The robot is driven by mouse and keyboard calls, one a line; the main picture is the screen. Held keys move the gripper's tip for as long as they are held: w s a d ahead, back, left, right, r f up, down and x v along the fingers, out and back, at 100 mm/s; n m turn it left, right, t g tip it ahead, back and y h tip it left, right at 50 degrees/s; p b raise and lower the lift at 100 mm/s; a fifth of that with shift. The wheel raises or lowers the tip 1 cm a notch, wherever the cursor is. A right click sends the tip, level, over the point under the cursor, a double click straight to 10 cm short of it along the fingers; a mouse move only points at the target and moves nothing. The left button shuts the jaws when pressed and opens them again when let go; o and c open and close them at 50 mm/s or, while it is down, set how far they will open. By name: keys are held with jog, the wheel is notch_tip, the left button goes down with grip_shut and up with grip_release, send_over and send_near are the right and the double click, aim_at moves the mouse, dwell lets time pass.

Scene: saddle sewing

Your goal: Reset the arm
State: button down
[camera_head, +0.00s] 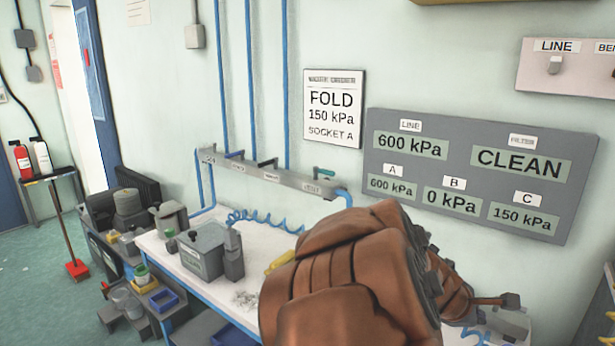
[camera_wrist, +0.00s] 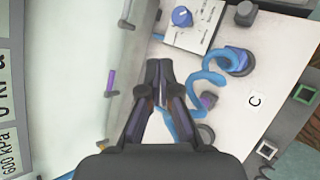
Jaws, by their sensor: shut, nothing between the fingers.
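My gripper (camera_wrist: 158,72) shows in the wrist view, its two dark fingers together at the tips with nothing between them. It is over a white bench top (camera_wrist: 225,108), beside a blue coiled hose (camera_wrist: 206,78). I cannot tell how high it is above the bench. In the head view, my brown-covered arm (camera_head: 345,265) reaches across the lower right and hides much of the bench there. The gripper's fingers cannot be made out in that view.
A panel with a blue knob (camera_wrist: 182,17) lies beyond the fingertips. A rail of valves (camera_head: 265,178) runs along the wall. A grey box (camera_head: 203,252) stands on the bench. A wall display (camera_head: 480,170) reads CLEAN. Green floor (camera_head: 40,290) is open at left.

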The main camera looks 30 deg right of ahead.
jog(key=s+a+f+m+y, duration=0.1)
jog(key=s+a+m+y, duration=0.1)
jog(key=a, duration=1)
jog(key=s+a+f+m+y, duration=0.1)
jog(key=s+a+m+y, duration=0.1)
jog(key=a, duration=1)
jog(key=s+a+f+m+g+y, duration=0.1)
jog(key=a+y, duration=0.4)
jog(key=a, duration=0.8)
jog(key=shift+s+f+m+y, duration=0.25)
jog(key=shift+s+m+y, duration=0.2)
jog(key=shift+m, duration=0.75)
jog(key=shift+d, duration=0.2)
